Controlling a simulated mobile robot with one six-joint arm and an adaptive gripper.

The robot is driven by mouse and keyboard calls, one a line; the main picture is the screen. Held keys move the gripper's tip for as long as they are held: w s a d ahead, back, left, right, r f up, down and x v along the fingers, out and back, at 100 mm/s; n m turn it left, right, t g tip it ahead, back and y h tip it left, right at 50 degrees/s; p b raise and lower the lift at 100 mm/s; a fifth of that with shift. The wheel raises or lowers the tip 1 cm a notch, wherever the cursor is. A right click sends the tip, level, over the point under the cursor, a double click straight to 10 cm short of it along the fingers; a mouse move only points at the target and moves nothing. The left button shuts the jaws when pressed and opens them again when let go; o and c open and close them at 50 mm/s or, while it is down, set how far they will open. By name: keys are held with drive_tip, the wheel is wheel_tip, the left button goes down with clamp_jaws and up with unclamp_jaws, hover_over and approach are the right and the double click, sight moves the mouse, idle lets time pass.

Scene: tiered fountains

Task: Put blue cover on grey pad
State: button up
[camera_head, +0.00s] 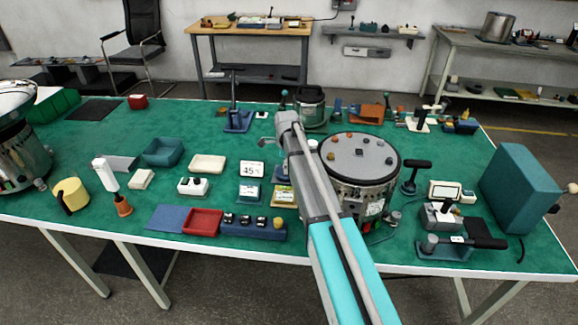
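A flat grey pad (122,163) lies on the green table top at the left, partly behind a white-handled tool. A blue, open-topped box-like piece (163,152) sits just to its right, apart from it. A flat blue piece (164,218) lies near the front edge, left of a red tray. A large teal-blue box (520,182) stands at the far right. I cannot tell which of these is the blue cover. My arm reaches up from the bottom across the middle of the table.
A round drum (358,185) with a dark grey top stands right of my arm. The white-handled tool (106,175) with an orange tip stands beside the grey pad. A red tray (203,222), a cream tray (207,163) and a yellow cylinder (72,194) are nearby. The back-left table is fairly clear.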

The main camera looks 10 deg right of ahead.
drive_tip(key=shift+r, duration=0.2)
wheel_tip(320, 180, up, 12)
drive_tip(key=p, duration=1.2)
idle(0.3)
